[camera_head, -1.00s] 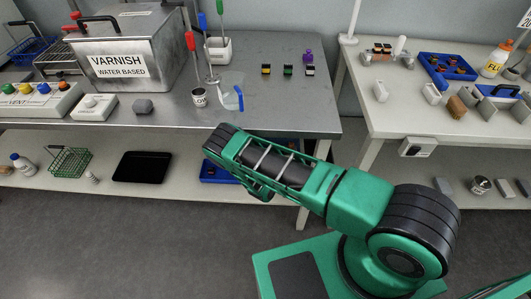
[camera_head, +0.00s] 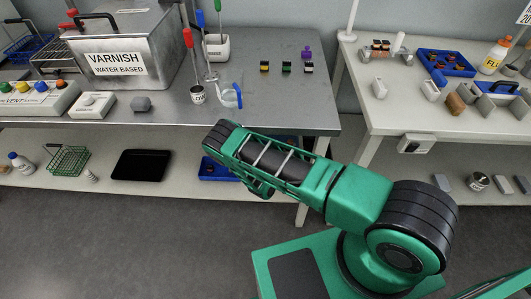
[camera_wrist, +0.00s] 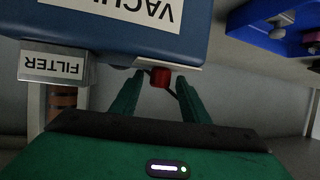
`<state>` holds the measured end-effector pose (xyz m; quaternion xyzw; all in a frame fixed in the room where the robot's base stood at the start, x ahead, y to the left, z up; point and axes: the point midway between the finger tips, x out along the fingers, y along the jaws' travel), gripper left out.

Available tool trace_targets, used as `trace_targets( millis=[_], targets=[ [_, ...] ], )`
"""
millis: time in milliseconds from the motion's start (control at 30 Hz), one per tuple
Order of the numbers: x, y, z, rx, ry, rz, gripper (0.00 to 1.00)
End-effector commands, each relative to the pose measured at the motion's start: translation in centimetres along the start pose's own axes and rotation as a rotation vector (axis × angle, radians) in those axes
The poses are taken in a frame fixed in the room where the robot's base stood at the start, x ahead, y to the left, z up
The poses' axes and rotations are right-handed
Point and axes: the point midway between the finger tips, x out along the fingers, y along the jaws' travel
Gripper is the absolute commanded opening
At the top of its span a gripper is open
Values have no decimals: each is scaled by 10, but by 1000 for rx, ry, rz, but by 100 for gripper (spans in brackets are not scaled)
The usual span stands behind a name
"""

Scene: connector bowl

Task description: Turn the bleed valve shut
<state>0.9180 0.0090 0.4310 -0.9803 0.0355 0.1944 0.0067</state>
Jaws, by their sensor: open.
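In the wrist view, a small red knob (camera_wrist: 160,77), which looks like the bleed valve, sits at the lower edge of a blue housing (camera_wrist: 120,28) with an upside-down label that begins "VACU". My gripper (camera_wrist: 158,90) is open, with its two green fingers on either side of the knob. Whether either finger touches the knob I cannot tell. In the head view, my arm reaches left to the front of the grey table (camera_head: 290,112), and my gripper and the red knob are hidden there.
An upside-down FILTER label (camera_wrist: 66,67) and a copper-coloured part (camera_wrist: 62,98) are left of my gripper. A blue tray (camera_wrist: 270,22) with grey parts is at the upper right of the wrist view. In the head view, a black tray (camera_head: 141,165) lies on the lower shelf.

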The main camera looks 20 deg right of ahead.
Motion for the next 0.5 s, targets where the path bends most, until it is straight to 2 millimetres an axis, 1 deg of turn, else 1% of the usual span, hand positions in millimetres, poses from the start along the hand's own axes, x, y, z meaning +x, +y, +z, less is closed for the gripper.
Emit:
trace_targets(
  millis=[167, 300, 500],
  targets=[
    [-24, 0, 1, 1, -4, 1, 42],
    [-48, 0, 1, 0, -5, 0, 42],
    [-78, -1, 1, -2, -4, -1, 42]
  ],
)
